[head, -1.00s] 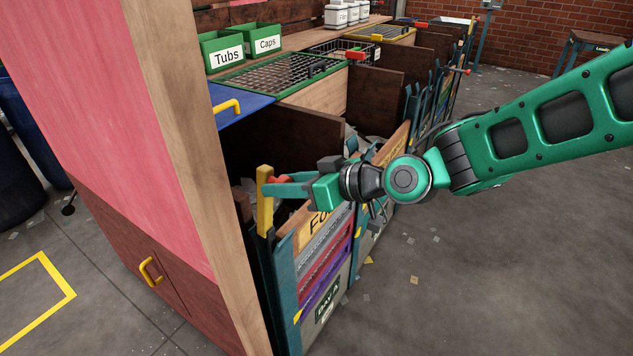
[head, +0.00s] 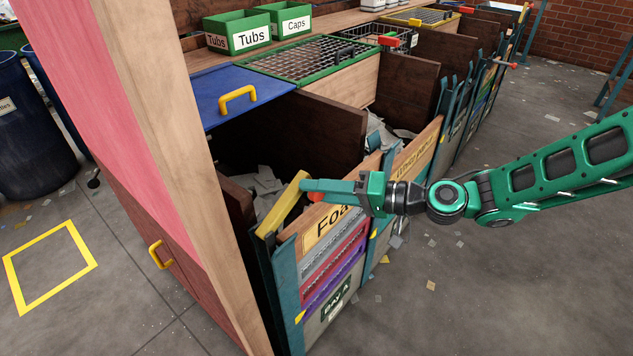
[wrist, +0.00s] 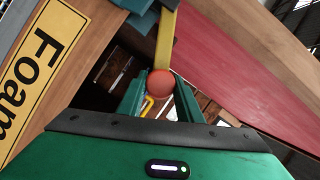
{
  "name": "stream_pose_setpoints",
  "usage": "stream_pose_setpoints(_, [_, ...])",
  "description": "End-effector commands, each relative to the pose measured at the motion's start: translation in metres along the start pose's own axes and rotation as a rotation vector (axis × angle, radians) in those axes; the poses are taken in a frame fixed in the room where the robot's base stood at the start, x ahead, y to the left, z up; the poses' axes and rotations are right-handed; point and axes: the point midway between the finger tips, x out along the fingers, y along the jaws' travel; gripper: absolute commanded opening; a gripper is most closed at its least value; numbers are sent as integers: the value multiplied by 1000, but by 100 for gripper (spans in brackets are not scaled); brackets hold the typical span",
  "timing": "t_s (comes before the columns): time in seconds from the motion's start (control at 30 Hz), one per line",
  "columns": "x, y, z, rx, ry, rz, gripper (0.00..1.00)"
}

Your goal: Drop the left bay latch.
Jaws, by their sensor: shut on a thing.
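The left bay latch is a yellow bar (head: 284,204) at the left end of the front bay panel labelled Foam (head: 325,232), with a red ball knob (head: 315,197) near its upper end. In the head view the bar leans over to the right. My green gripper (head: 312,188) is at the knob, reaching in from the right. In the wrist view the red knob (wrist: 160,84) sits between the two fingers of my gripper (wrist: 160,100), with the yellow bar (wrist: 166,40) running up behind it. The fingers are shut on the knob and partly hide it in the head view.
A wooden post (head: 165,130) and pink panel stand left of the latch. Behind it, the open bay holds pale scraps (head: 262,182). A blue lid with a yellow handle (head: 238,97) is above. Open floor (head: 480,290) lies to the right.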

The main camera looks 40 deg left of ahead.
Motion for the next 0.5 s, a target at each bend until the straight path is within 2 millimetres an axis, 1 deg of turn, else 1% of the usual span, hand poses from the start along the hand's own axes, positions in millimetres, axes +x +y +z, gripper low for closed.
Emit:
stream_pose_setpoints(0.03, [-1, 9, -3, 42, 8, -17, 0])
stream_pose_setpoints(0.2, [-2, 30, -2, 179, 12, -74, 0])
stream_pose_setpoints(0.4, [-1, 49, 2, 310, 14, -128, 0])
stream_pose_setpoints(0.5, [0, 56, 4, 359, 15, -149, 0])
